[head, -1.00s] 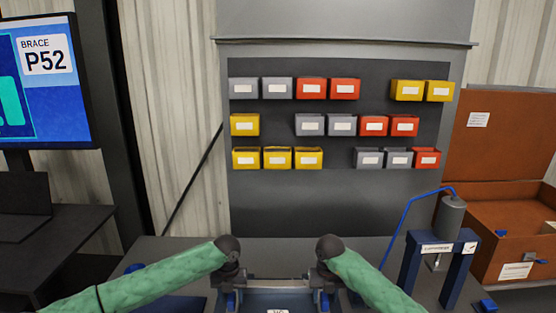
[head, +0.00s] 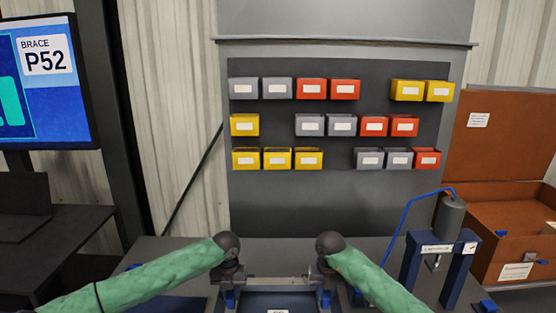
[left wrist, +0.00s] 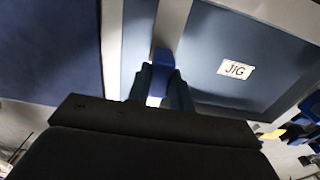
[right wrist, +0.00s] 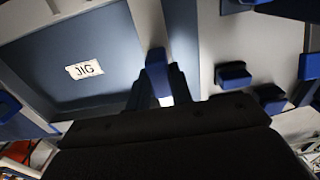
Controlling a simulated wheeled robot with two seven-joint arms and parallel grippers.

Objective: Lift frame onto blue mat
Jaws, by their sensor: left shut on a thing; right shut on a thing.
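The frame is a grey rectangle of bars with blue grips; its side bar shows in the left wrist view (left wrist: 172,22) and in the right wrist view (right wrist: 150,22). My left gripper (head: 230,300) is shut on the blue grip at its left side. My right gripper (head: 325,300) is shut on the grip at its right side. A blue surface labelled JIG (left wrist: 215,50) shows inside the frame. A dark blue area, seemingly the mat (head: 180,306), lies left of the frame; it also shows in the left wrist view (left wrist: 50,60). The frame's near part is cut off in the head view.
A blue press stand (head: 438,249) with a grey cylinder and blue hose stands on the bench at right. An orange-brown case (head: 510,225) is open beyond it. Small blue blocks (right wrist: 233,75) sit right of the frame. A rack of bins (head: 310,125) stands behind the bench.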

